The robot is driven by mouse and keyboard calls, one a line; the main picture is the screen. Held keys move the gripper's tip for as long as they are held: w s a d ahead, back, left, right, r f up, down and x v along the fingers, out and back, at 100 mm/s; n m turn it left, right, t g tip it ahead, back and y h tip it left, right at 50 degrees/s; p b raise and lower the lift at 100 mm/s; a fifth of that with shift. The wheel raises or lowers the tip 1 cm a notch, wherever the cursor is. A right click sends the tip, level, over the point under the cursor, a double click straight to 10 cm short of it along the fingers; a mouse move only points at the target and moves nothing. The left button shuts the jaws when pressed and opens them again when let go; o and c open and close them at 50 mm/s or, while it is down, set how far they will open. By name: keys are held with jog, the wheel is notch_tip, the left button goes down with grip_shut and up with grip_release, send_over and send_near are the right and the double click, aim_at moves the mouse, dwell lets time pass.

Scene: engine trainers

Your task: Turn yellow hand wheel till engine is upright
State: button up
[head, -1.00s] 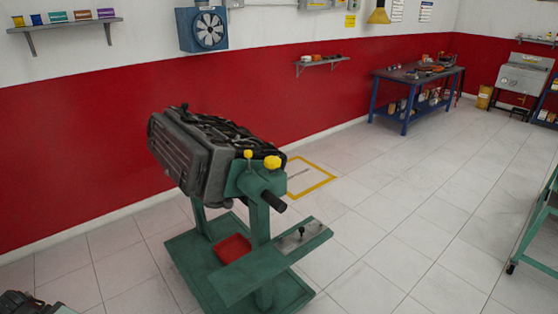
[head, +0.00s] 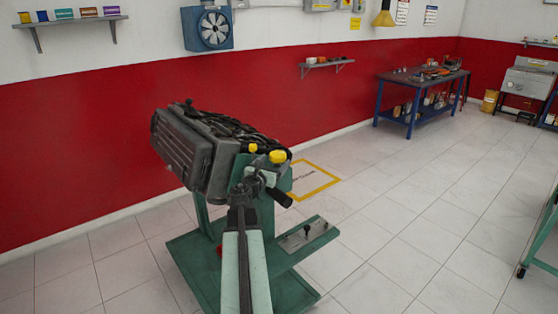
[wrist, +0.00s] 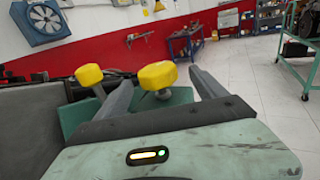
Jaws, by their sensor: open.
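The grey and black engine (head: 195,155) sits tilted on a green stand (head: 190,250). Two yellow knob-like parts are at its near end, a larger one (head: 277,156) and a smaller one (head: 252,148); I cannot make out a full wheel rim. In the wrist view the right yellow knob (wrist: 157,72) is between my fingers, apart from both, and the other (wrist: 90,75) is outside the left finger. My gripper (head: 262,178) is open and empty at the stand's head, just below the knobs. My arm hides part of the stand.
A blue workbench (head: 420,85) stands by the red wall.

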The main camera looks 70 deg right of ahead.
aim_at(280, 152)
jog(key=shift+w+r+n+t, duration=0.1)
jog(key=shift+w+n+t, duration=0.2)
jog(key=shift+w, duration=0.15)
jog(key=d, duration=0.8)
jog(key=shift+s, duration=0.3)
jog(key=shift+a, duration=0.1)
jog(key=c, duration=1.3)
jog(key=shift+s+a, duration=0.1)
jog(key=shift+a, duration=0.3)
jog(key=shift+c, duration=0.3)
jog(key=shift+d, duration=0.3)
